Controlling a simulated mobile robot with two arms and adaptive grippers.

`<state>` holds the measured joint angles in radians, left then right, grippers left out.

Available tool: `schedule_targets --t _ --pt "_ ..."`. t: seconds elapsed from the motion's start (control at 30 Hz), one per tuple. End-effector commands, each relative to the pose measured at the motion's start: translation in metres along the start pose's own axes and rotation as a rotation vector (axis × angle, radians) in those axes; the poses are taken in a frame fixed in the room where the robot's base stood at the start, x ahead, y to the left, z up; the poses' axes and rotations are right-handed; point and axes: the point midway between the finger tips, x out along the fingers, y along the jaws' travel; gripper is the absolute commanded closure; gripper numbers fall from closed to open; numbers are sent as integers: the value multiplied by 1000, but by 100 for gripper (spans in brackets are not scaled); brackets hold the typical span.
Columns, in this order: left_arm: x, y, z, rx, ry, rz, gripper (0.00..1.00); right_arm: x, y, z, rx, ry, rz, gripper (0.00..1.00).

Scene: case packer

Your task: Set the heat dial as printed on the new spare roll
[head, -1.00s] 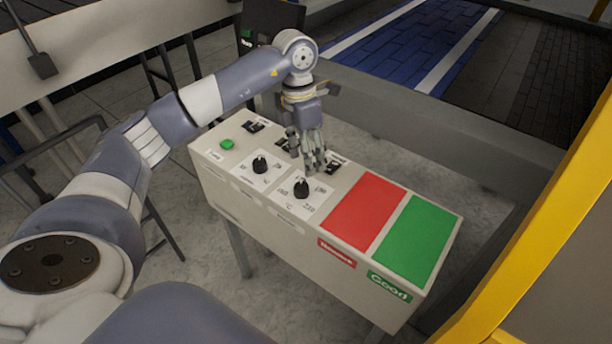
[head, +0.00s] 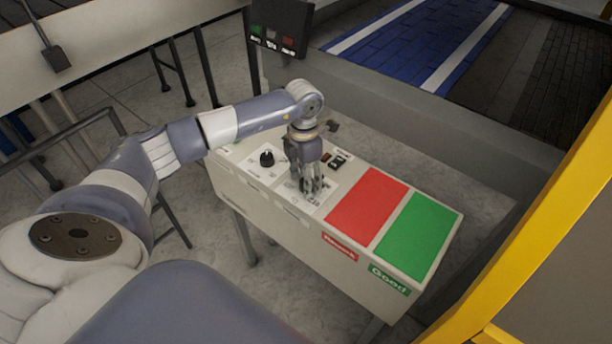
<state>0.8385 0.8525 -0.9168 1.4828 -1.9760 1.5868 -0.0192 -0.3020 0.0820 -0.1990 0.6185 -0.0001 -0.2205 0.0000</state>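The cream control box (head: 262,207) stands in the middle of the head view. A black dial (head: 267,158) on a white scale plate sits on its top, left of my gripper. My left gripper (head: 312,189) points down over the second scale plate (head: 322,207), the heat dial's, marked °C in the earlier frame. Its fingers are low over the dial's place and hide the knob and most numbers. Whether they touch or grip the knob cannot be told. My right gripper is not in view. No spare roll is visible.
A red field (head: 366,205) and a green field (head: 418,238) labelled Good lie on the box's right part. Dark switches (head: 338,160) stand just behind my gripper. A dark button panel (head: 278,32) stands behind. A yellow frame (head: 530,225) rises at right.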

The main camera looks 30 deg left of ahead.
Motion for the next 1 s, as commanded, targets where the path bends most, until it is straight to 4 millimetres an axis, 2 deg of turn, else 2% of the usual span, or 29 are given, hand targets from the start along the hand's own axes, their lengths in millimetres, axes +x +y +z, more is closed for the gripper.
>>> schedule_targets --t 0.17,0.3,0.37,0.77,1.0 --pt "0 0 0 1 0 0 47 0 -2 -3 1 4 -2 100" --pt "0 0 0 1 -1 -1 78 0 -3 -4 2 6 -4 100" --pt "0 0 0 1 -1 0 91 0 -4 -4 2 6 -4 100" --pt "0 0 0 -41 -4 0 91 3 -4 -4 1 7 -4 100" --pt "1 -1 0 -183 -12 -1 91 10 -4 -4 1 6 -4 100"
